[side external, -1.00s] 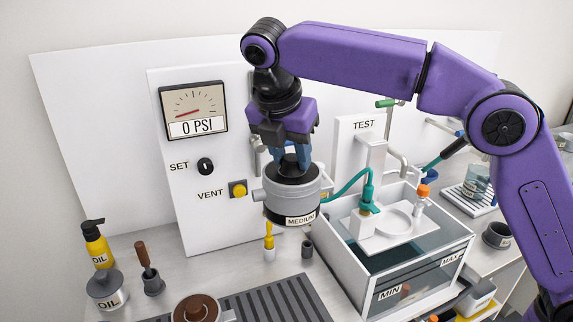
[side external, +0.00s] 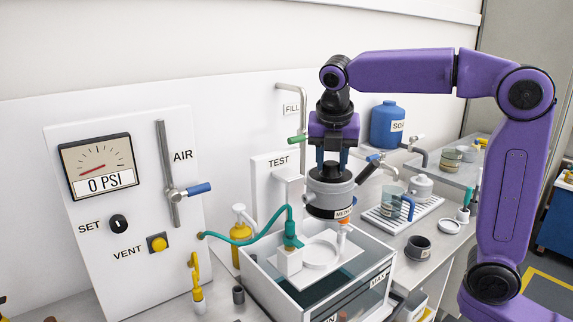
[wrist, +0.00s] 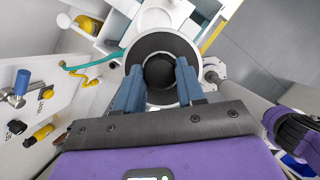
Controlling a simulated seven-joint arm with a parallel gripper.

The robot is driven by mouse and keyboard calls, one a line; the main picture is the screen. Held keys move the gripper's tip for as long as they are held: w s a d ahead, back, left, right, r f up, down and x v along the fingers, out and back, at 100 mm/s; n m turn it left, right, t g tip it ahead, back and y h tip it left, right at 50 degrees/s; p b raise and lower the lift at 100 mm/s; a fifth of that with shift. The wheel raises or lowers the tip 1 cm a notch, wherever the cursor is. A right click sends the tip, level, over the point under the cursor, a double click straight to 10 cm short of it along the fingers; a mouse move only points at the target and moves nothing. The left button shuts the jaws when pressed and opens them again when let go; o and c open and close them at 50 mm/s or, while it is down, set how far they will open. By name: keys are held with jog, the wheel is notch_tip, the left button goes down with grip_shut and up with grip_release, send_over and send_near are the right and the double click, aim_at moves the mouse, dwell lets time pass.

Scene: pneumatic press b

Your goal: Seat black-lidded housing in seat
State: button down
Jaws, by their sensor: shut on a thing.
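The black-lidded housing (side external: 330,193) is a grey cylinder with a black lid, black knob and a label reading "MEDIUM", partly turned away. My gripper (side external: 331,158) is shut on its knob and holds it upright in the air. In the wrist view my gripper's blue fingers (wrist: 157,88) stand on both sides of the black knob, above the black lid (wrist: 160,45). The seat (side external: 322,252), a white ring on a white plate over the clear tank (side external: 290,292), lies below and a little left of the housing in the side view.
A teal hose with a fitting (side external: 292,240) stands at the ring's left. The TEST panel (side external: 272,180) is behind. A white rack (side external: 403,210) and dark cup (side external: 417,248) stand to the right.

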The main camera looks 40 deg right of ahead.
jog(key=s+d+f, duration=0.1)
jog(key=s+d, duration=0.2)
jog(key=d, duration=0.3)
notch_tip(320, 180, down, 18)
jog(key=shift+s, duration=0.1)
jog(key=w, duration=1.2)
jog(key=shift+f, duration=0.2)
dwell(0.6)
dwell(0.4)
jog(key=shift+f, duration=1.05)
jog(key=c, duration=0.6)
grip_release()
jog(key=shift+f, duration=0.1)
